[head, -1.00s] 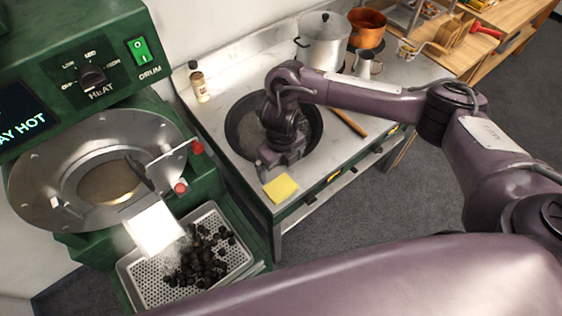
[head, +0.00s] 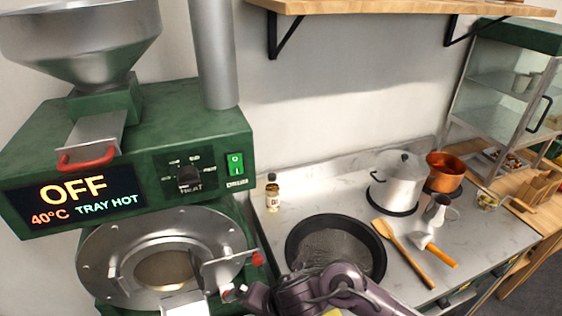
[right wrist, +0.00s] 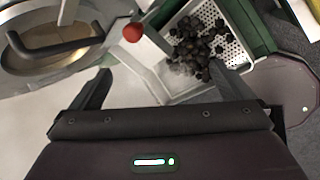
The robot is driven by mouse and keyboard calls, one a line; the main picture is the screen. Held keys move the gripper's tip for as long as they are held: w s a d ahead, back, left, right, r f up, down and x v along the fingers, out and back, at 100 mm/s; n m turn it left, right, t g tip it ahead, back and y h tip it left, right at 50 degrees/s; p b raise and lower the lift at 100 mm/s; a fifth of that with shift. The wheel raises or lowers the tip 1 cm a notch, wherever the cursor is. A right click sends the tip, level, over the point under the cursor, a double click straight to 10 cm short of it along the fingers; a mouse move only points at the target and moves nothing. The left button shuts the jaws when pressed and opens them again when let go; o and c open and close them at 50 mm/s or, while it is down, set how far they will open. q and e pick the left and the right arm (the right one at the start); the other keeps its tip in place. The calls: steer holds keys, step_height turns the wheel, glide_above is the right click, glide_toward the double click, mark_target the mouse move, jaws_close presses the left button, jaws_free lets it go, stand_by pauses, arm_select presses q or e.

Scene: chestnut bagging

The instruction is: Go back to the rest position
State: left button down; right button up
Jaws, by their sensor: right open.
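My right gripper (right wrist: 152,80) is open, with nothing between its fingers. In the head view its dark purple wrist (head: 330,287) enters at the bottom, in front of the pan (head: 378,262) and beside the roaster's front. In the right wrist view the perforated tray (right wrist: 233,50) with a pile of dark chestnuts (right wrist: 197,45) lies beyond the fingers, and a red knob (right wrist: 132,33) shows near the left finger. My left gripper is not in view.
The green roaster (head: 70,130) stands at left; its display reads OFF, 40°C, TRAY HOT. The counter holds a seasoning bottle (head: 273,196), steel pot (head: 398,185), copper pot (head: 444,172), wooden spoon (head: 395,240) and an orange-handled scoop (head: 440,255). A shelf (head: 400,8) hangs above.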

steer(key=d+r+m+t+h, duration=0.1)
steer(key=d+r+m+t, duration=0.4)
steer(key=m, duration=1.1)
steer(key=s+d+f+m+g+h, duration=0.25)
steer(key=s+d+m, duration=0.35)
steer(key=d, duration=0.4)
steer(key=s+d+f+m+g+h, duration=0.1)
steer(key=s+d+m+g+h, duration=0.2)
steer(key=d+m, duration=0.6)
steer(key=s+d+f+n+g+b, duration=0.15)
steer(key=f+b, duration=0.25)
steer(key=f, duration=1.5)
steer(key=s+f+m+b, duration=0.15)
steer(key=f+b, duration=0.25)
steer(key=f, duration=1.4)
steer(key=s+d+f+b, duration=0.1)
steer(key=s+f+b, duration=0.2)
steer(key=s+f, duration=0.7)
steer(key=s+d+f+n+b, duration=0.1)
steer(key=s+d+f+b, duration=0.1)
steer(key=s+f, duration=0.7)
step_height(320, 180, down, 4)
steer(key=shift+s+f+g+y+b, duration=0.25)
steer(key=shift+s+g+y+b, duration=0.15)
steer(key=shift+b, duration=0.25)
steer(key=shift+d, duration=0.1)
